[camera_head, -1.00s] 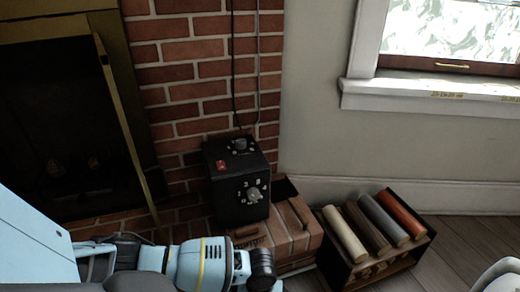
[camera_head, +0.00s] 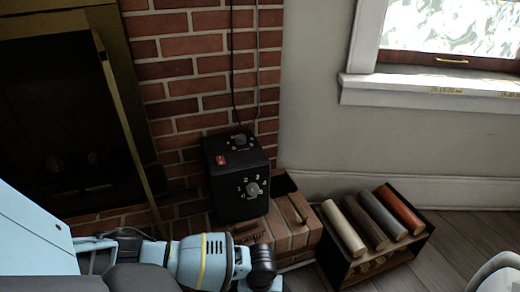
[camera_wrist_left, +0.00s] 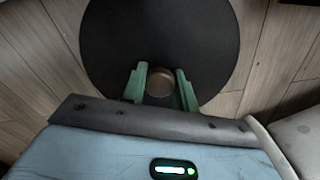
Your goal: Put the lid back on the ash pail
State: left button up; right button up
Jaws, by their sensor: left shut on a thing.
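A round, flat, dark lid (camera_wrist_left: 115,40) fills the upper middle of the left wrist view. My left gripper (camera_wrist_left: 160,86) has its green fingers shut on the lid's round brownish knob, at the lid's lower part in that view. The lid hides what lies under it. In the head view my left arm comes in low from the left, and its gripper and the lid are below the frame. The ash pail cannot be made out in either view. My right gripper is not in view.
A black control box (camera_head: 238,180) with dials stands on a brick ledge (camera_head: 283,236) beside the dark fireplace (camera_head: 50,120). A black rack (camera_head: 385,265) with several coloured rolls stands to the right. Wooden floor (camera_head: 470,245) lies open at the right.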

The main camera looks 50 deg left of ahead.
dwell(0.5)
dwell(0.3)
pick_arm(q)
jog(key=o, duration=1.6)
